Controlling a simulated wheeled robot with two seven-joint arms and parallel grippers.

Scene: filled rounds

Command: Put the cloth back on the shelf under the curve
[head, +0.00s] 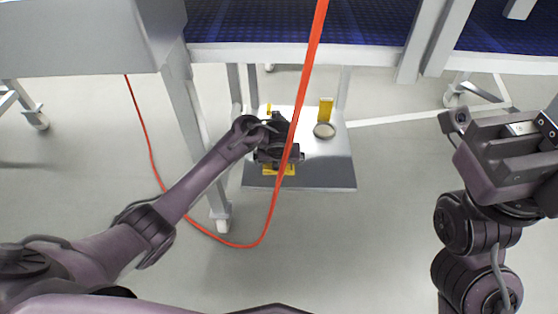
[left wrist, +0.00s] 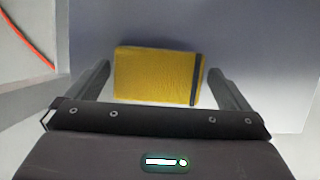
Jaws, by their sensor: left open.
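A yellow rectangular piece with a dark stripe near one end, looking like the folded cloth (left wrist: 155,75), lies flat on the grey low shelf (left wrist: 270,60). In the head view its yellow edge (head: 285,170) shows below my left gripper (head: 276,158). My left gripper, also in the left wrist view (left wrist: 160,85), is open, one finger at each end of the cloth, with a small gap on each side. The orange-red cable (head: 283,175) hangs in a curve in front of the shelf (head: 330,175). My right gripper (head: 535,135) is raised at the right, its finger gap unclear.
A yellow upright item (head: 326,108) and a round metal disc or tin (head: 324,131) stand on the shelf right of my left gripper. A blue-topped table (head: 370,22) overhangs behind. Floor at the front right is clear.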

